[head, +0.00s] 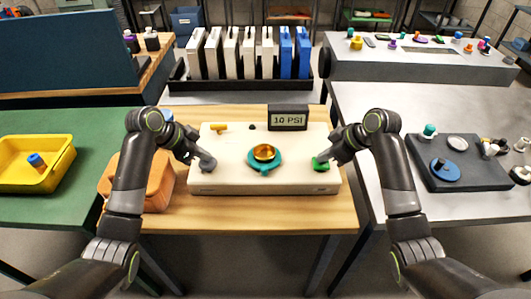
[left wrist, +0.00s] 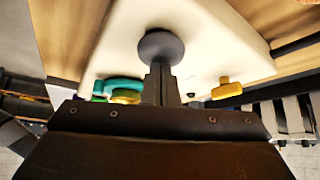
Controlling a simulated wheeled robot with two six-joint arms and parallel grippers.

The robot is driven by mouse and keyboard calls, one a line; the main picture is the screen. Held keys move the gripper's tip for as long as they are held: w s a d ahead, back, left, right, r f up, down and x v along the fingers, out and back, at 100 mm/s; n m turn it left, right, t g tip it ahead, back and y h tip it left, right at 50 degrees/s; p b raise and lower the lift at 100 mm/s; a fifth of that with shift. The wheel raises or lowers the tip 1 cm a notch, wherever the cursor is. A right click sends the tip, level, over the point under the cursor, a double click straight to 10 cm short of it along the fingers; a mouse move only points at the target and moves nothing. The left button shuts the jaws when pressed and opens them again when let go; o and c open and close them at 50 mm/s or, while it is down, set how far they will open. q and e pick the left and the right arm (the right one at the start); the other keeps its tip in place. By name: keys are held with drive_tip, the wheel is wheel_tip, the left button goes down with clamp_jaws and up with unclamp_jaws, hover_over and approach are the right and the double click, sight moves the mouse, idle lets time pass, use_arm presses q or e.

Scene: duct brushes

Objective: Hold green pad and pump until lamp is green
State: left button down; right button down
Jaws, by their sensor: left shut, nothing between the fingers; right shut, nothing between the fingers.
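A cream box (head: 225,180) stands on the wooden table. A green pad (head: 320,167) is at its right front, and a grey round pad (head: 208,165) is at its left front. A gold dome in a teal ring (head: 264,155) is in the middle. The display (head: 289,119) behind appears to read 10 PSI. A small dark knob (head: 252,127) shows no green light; I cannot tell whether it is the lamp. My left gripper (head: 203,157) is shut at the grey pad, which also shows at its fingertips in the left wrist view (left wrist: 162,45). My right gripper (head: 323,159) is shut at the green pad, partly covering it.
A yellow-orange lever (head: 218,127) sits at the box's back left. An orange bag-like thing (head: 158,184) lies left of the box. A rack of white and blue panels (head: 240,84) stands behind. A yellow tray (head: 62,167) is at left, a dark tray (head: 475,178) at right.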

use_arm(q)
drive_tip(key=shift+r, duration=1.05)
drive_tip(key=shift+f, duration=0.1)
drive_tip(key=shift+f, duration=1.05)
drive_tip(key=shift+r, duration=1.15)
wheel_tip(320, 180, up, 7)
idle(0.3)
